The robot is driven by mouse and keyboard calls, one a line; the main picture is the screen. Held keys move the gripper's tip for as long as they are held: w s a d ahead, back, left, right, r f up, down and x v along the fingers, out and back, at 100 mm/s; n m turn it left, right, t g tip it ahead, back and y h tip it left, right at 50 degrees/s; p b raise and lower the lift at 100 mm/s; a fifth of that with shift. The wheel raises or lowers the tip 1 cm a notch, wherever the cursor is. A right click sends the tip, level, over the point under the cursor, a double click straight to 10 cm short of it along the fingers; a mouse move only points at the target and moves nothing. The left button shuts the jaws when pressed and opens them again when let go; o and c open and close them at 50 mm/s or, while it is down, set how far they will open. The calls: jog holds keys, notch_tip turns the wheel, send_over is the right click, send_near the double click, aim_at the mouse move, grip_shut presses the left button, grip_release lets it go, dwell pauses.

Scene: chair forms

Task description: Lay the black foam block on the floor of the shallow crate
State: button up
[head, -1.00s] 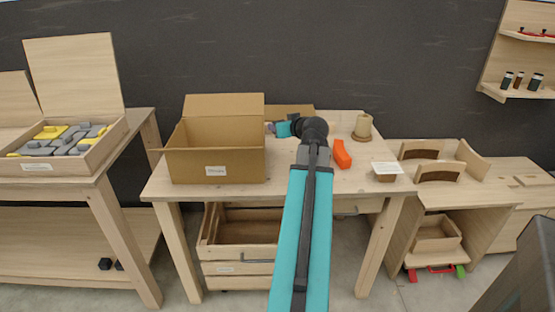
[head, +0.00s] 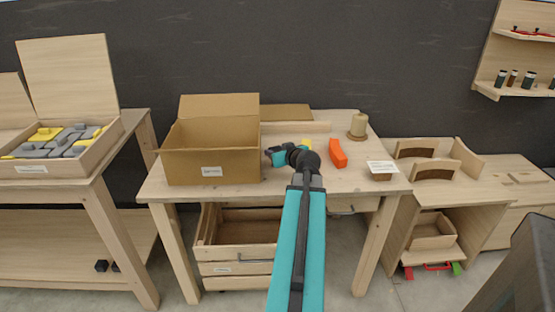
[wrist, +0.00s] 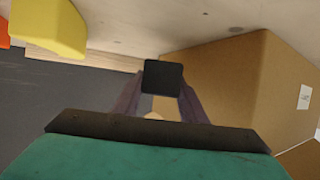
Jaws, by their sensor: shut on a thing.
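My gripper (head: 270,155) is above the table, just right of the open cardboard box (head: 212,163). In the wrist view its fingers (wrist: 160,98) are shut on the black foam block (wrist: 163,77), a small dark square between the tips. In the head view the block is too small to make out surely. A wooden crate (head: 238,256) with an open top stands under the table, and a smaller low wooden crate (head: 432,232) sits on the right-hand shelf. I cannot tell which is the shallow crate. The visible parts of both look empty.
A yellow block (wrist: 48,25) and an orange piece (head: 338,153) lie on the table (head: 330,183). A spool (head: 358,126) and a small labelled box (head: 382,170) stand to the right. The cardboard box wall is close to my gripper.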

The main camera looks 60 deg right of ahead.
jog(key=shift+f, duration=0.15)
jog(key=shift+f, duration=1.8)
jog(key=shift+f, duration=0.1)
jog(key=o, duration=1)
